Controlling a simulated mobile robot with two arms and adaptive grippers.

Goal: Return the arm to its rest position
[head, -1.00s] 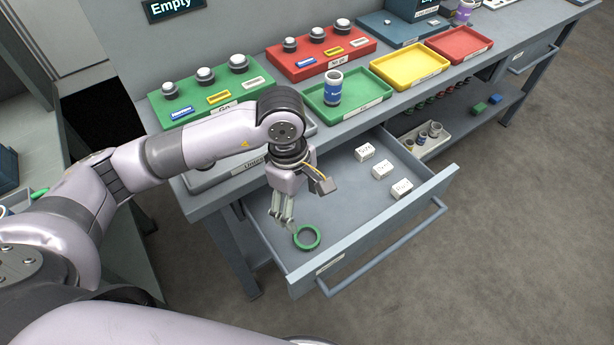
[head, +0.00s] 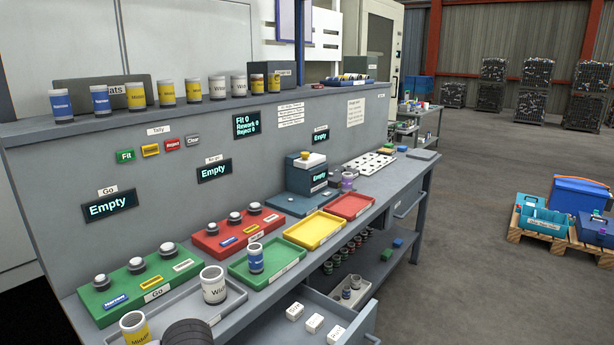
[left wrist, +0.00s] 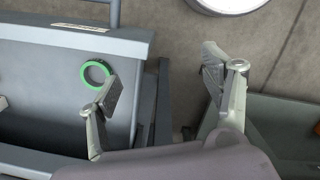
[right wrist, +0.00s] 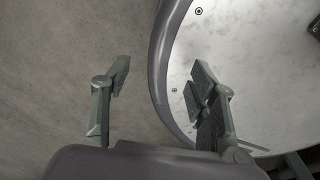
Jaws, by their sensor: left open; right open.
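My left gripper (left wrist: 170,90) is open and empty in the left wrist view, its fingers wide apart. My right gripper (right wrist: 160,95) is open and empty in the right wrist view, over the grey floor and the edge of a pale round-edged surface. In the head view only a dark part of my arm shows at the bottom edge. Neither gripper shows there, and the ring is out of that picture.
The bench holds a green Go fixture (head: 140,289), a red fixture (head: 238,233), a green tray (head: 285,274), a yellow tray (head: 314,230) and a red tray (head: 351,206). The open drawer with white labelled blocks (head: 314,323) juts out in front.

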